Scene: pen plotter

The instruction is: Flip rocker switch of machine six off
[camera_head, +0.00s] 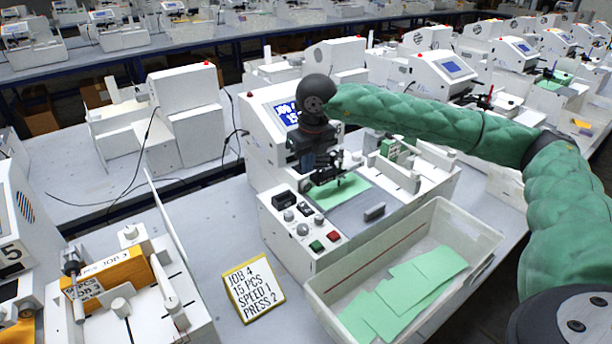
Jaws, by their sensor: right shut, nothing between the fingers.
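A white pen-plotter machine (262,152) stands in the middle, with a lit blue screen (286,112) partly hidden by my right wrist. Which way the rocker is tipped is too small to tell. My right gripper (328,176) is shut and empty, pointing down over the machine's bed, right of the rocker and apart from it. My left gripper is out of view.
A clear-walled bin (318,284) with green cards (408,290) stands in front of the machine. Machine 5 (14,235) is at the left edge. More machines fill the tables behind.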

